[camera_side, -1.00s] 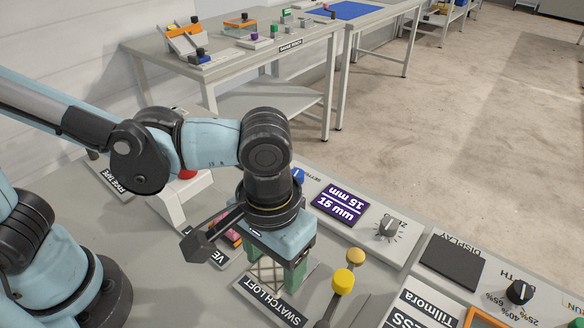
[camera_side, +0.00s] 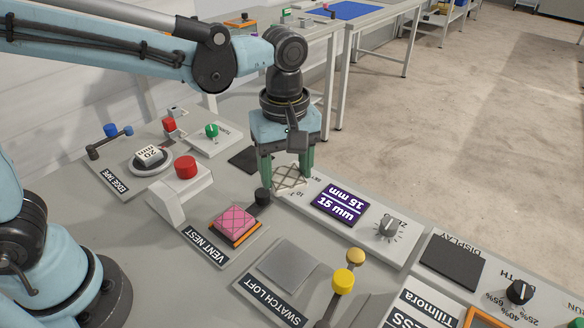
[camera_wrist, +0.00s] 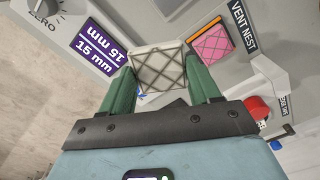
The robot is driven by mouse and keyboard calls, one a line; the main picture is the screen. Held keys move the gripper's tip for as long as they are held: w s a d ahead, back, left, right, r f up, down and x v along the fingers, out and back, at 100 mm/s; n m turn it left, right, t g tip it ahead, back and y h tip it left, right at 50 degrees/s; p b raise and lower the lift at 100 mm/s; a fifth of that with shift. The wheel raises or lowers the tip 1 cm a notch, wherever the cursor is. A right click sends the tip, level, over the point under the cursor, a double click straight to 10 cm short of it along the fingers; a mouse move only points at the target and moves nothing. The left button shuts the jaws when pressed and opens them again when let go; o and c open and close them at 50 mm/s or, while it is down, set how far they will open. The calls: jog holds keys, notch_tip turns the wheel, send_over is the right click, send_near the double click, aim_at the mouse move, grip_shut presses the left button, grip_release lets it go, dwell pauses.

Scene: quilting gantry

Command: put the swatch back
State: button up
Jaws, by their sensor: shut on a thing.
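My gripper (camera_side: 287,178) is shut on a beige swatch (camera_side: 290,180) with a dark diamond lattice. The swatch hangs between the green fingers, raised above the bench near the left end of the purple display's panel. In the wrist view the swatch (camera_wrist: 158,70) sits squarely between the two fingertips. The grey square plate of the SWATCH LOFT station (camera_side: 289,265) is bare. A pink quilted swatch (camera_side: 235,224) lies on the VENT NEST; it also shows in the wrist view (camera_wrist: 211,45). A dark flat pad (camera_side: 243,160) lies left of my gripper, partly hidden by it.
A purple display (camera_side: 342,203) reads 15 mm, with a ZERO knob (camera_side: 388,226) beside it. A yellow-topped lever (camera_side: 343,282) stands by the loft plate. A red button on a white stand (camera_side: 186,168) and a green knob (camera_side: 211,131) are to the left.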

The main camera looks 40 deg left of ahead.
jog(key=w+a+n, duration=0.6)
jog(key=a, duration=0.4)
send_over(251, 159)
jog(key=f, duration=0.7)
jog(key=shift+d+f, duration=0.15)
jog(key=shift+d, duration=0.1)
jog(key=shift+a+f, duration=0.3)
jog(key=shift+f, duration=1.85)
jog(key=shift+f, duration=0.1)
jog(key=o, duration=1.1)
